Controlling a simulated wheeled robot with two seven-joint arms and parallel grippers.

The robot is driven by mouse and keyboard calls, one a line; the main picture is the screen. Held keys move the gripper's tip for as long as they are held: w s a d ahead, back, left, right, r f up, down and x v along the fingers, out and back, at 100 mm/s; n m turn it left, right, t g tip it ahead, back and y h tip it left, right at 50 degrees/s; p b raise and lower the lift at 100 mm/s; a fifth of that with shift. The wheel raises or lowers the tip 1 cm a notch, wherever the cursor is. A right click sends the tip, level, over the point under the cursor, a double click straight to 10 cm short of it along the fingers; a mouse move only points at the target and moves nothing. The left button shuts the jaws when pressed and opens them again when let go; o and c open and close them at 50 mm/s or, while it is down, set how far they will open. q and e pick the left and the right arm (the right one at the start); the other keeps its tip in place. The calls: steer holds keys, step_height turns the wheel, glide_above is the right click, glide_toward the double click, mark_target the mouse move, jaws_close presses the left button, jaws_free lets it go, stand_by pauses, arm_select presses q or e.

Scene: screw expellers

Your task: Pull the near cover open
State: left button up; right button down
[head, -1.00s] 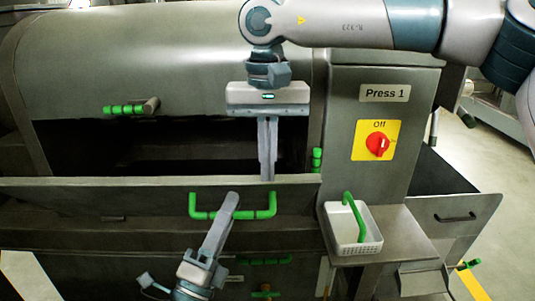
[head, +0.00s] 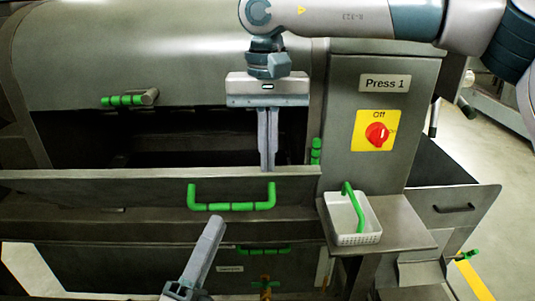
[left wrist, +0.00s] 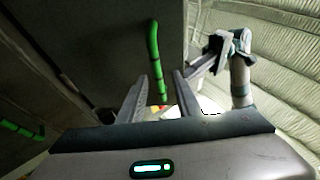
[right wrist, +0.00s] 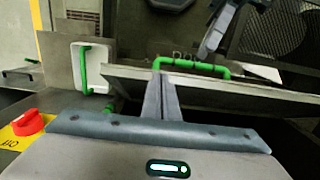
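The near cover (head: 120,187) is a grey metal panel with a green handle (head: 232,206). It is tilted out, with a dark opening behind its top edge. My left gripper (head: 215,228) is open and empty, just below and apart from the handle. In the left wrist view the green handle (left wrist: 155,55) shows ahead, its lower end appearing between my spread fingertips (left wrist: 160,90). My right gripper (head: 268,160) points down at the cover's top edge, on its inner side. Its fingers (right wrist: 161,85) are together with nothing seen between them. I cannot tell whether they touch the cover.
A curved upper hood (head: 170,60) with a green grip (head: 124,100) lies behind. To the right are the Press 1 panel with a red switch (head: 377,133) and a white basket (head: 345,222) on a side shelf (head: 395,225). Free floor lies at far right.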

arm_select(q)
steer(key=shift+v, duration=2.45)
arm_select(e)
steer(key=shift+w, duration=0.1)
arm_select(q)
steer(key=shift+w+f, duration=0.1)
steer(key=shift+f, duration=0.05)
